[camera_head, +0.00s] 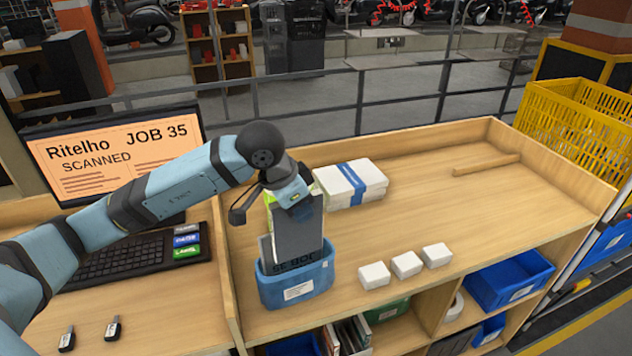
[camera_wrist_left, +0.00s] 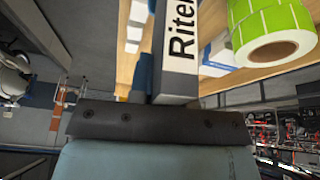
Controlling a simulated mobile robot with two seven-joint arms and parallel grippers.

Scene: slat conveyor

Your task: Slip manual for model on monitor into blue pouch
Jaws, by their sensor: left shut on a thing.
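The monitor (camera_head: 120,151) at left reads "Ritelho JOB 35 SCANNED". My left gripper (camera_head: 294,195) is shut on a grey manual (camera_head: 297,238), which hangs upright below it. In the left wrist view the manual (camera_wrist_left: 177,80) shows a white spine label beginning "Rite"; the rest is cut off. The blue pouch (camera_head: 297,290) stands on the bench directly under the manual, with a white label on its front. The manual's lower end is at the pouch mouth; how deep it sits inside is hidden. Upside-down dark lettering like "JOB 35" shows at the pouch front. My right gripper is out of view.
A green label roll (camera_wrist_left: 270,35) stands close behind the manual. White boxes with a blue band (camera_head: 350,182) lie behind; three small white boxes (camera_head: 406,264) lie right of the pouch. The bench's right half is mostly clear, with a wooden stick (camera_head: 486,165). A keyboard (camera_head: 125,256) is left.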

